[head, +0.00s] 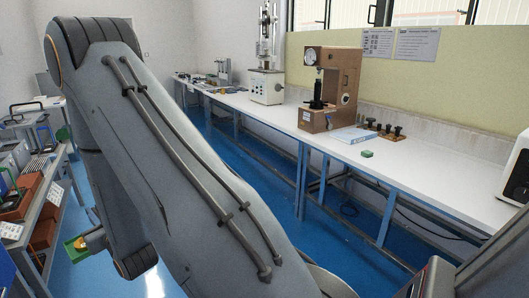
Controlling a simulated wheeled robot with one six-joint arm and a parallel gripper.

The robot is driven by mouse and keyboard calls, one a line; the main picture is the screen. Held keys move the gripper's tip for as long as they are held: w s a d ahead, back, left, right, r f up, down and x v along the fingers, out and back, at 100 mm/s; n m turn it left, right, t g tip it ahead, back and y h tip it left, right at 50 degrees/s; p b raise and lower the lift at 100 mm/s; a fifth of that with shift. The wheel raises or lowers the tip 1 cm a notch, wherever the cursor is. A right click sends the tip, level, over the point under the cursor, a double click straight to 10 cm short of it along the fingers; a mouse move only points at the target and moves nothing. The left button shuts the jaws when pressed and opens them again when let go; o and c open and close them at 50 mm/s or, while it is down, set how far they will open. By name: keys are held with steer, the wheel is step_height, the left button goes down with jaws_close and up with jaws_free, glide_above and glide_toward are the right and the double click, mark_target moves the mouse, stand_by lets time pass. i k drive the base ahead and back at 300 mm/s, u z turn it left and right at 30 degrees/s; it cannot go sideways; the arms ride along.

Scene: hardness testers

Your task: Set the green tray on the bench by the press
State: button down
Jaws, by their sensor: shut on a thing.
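The green tray (72,254) shows at the lower left, small and partly hidden, with a yellowish round thing on it. My gripper (84,243) is at the tray's edge, shut on it, beside my grey arm; its fingers are hard to make out. The tray is held out over the blue floor, well to the left of the bench. The press (343,80), a brown tester with a round dial, stands on the white bench (440,180) at the right.
On the bench near the press are a light blue flat box (350,134), a small green block (367,154) and a wooden stand with dark pieces (391,134). A white tester (266,85) stands farther back. Loaded shelves (40,200) line the left. Bare bench lies right of the green block.

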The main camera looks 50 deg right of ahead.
mark_target(409, 173)
steer(key=z, duration=1.2)
steer(key=i, duration=1.65)
steer(key=z, duration=2.45)
steer(key=i, duration=0.5)
steer(key=z, duration=0.05)
